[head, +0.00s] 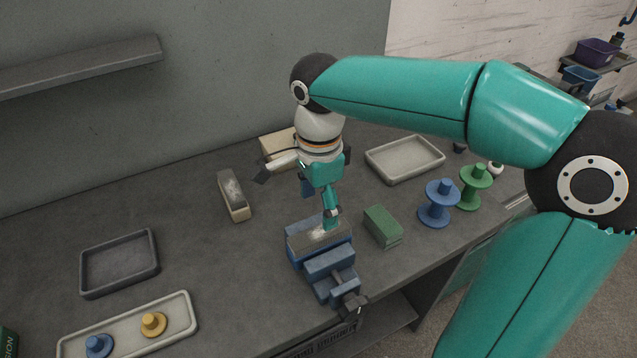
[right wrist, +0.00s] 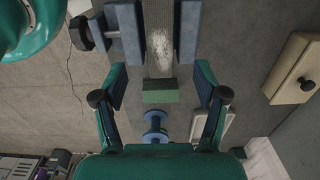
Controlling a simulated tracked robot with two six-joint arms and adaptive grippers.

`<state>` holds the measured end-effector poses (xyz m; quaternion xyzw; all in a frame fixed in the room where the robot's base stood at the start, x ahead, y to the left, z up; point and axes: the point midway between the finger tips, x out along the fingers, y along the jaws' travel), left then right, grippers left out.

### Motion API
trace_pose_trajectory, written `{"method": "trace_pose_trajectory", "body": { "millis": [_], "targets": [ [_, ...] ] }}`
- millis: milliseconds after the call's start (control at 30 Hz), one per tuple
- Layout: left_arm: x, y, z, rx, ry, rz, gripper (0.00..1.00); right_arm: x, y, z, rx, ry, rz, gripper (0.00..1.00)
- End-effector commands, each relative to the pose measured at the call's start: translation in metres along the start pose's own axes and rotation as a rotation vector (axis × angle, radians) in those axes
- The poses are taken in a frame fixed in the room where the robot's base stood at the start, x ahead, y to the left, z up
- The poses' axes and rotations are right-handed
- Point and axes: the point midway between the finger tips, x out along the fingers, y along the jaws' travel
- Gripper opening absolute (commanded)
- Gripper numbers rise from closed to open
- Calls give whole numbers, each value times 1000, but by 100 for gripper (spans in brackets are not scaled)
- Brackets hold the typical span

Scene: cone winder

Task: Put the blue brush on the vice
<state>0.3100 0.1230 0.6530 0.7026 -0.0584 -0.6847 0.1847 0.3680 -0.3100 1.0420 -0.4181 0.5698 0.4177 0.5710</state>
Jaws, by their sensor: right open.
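The blue vice (head: 330,263) stands near the front edge of the bench, with its handle toward the front. A grey-topped piece with a whitish patch, seemingly the blue brush (head: 320,236), lies at the vice's back part. My left gripper is out of view.
A green block (head: 383,226) sits close right of the vice. A blue spool (head: 438,203), a green spool (head: 474,187) and a light tray (head: 405,159) are further right. A beige brush (head: 234,196), dark tray (head: 119,264) and long tray (head: 190,308) are left.

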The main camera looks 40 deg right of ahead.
Motion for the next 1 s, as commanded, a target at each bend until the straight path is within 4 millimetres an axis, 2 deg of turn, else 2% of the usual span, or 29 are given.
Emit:
{"method": "trace_pose_trajectory", "body": {
  "millis": [100, 300, 1000],
  "targets": [
    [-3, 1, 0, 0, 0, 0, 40, -23, 0, 0, -1, -1, -4, 72],
    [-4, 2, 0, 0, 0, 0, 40, -42, 0, 0, 0, 0, 0, 72],
    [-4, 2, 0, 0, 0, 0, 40, -44, 1, -1, 3, 0, 1, 72]
  ]
}}
